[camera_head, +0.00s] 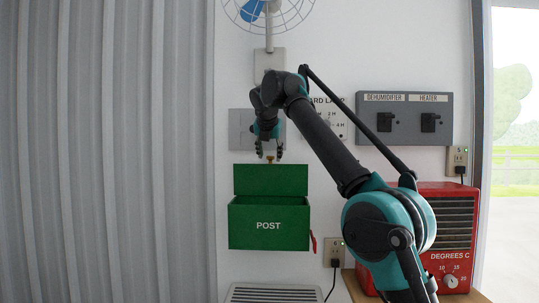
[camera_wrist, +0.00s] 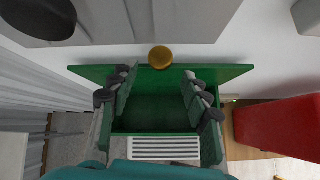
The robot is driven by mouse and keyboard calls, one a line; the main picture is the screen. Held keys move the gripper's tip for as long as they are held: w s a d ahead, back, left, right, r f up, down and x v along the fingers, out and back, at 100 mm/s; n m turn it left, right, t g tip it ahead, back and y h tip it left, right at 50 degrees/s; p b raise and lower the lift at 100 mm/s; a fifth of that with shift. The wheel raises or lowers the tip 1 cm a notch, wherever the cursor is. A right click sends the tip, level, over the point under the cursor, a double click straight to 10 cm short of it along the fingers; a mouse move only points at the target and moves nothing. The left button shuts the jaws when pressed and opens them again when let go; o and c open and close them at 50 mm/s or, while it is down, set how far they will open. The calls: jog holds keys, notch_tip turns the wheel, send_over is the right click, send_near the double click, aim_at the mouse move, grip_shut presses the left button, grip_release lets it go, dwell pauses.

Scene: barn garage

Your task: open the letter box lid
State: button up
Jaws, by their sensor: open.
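The green letter box (camera_head: 268,226), marked POST, hangs on the white wall. Its green lid (camera_head: 270,180) stands raised above the body, and the wrist view looks down into the dark open inside (camera_wrist: 155,114). The raised lid (camera_wrist: 95,73) is seen nearly edge-on there. A brass knob (camera_head: 270,158) shows at the lid's top edge, and also in the wrist view (camera_wrist: 160,57). My gripper (camera_head: 268,156) points down at the lid's top, its fingers open and apart either side of the knob in the picture. In the wrist view, my gripper (camera_wrist: 160,80) holds nothing; contact cannot be told.
A grey switch panel (camera_head: 404,119) is on the wall to the right. A red heater (camera_head: 447,235) stands on a wooden surface below it. A fan (camera_head: 268,12) is above, a corrugated grey wall (camera_head: 105,150) fills the left, and a white slatted unit (camera_head: 273,293) sits beneath the box.

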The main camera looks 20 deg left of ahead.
jog(key=s+d+r, duration=0.1)
jog(key=s+d, duration=0.1)
jog(key=s, duration=0.5)
jog(key=s+d+r, duration=0.1)
jog(key=s+r, duration=0.1)
jog(key=s, duration=0.6)
jog(key=shift+d+r, duration=0.25)
jog(key=shift+d, duration=0.1)
jog(key=a+r+t+h, duration=0.2)
jog(key=a+r+t, duration=0.1)
jog(key=a+t, duration=0.1)
jog(key=shift+t, duration=0.3)
jog(key=x, duration=1.7)
jog(key=shift+w+a+f, duration=0.15)
jog(key=shift+w+f, duration=0.15)
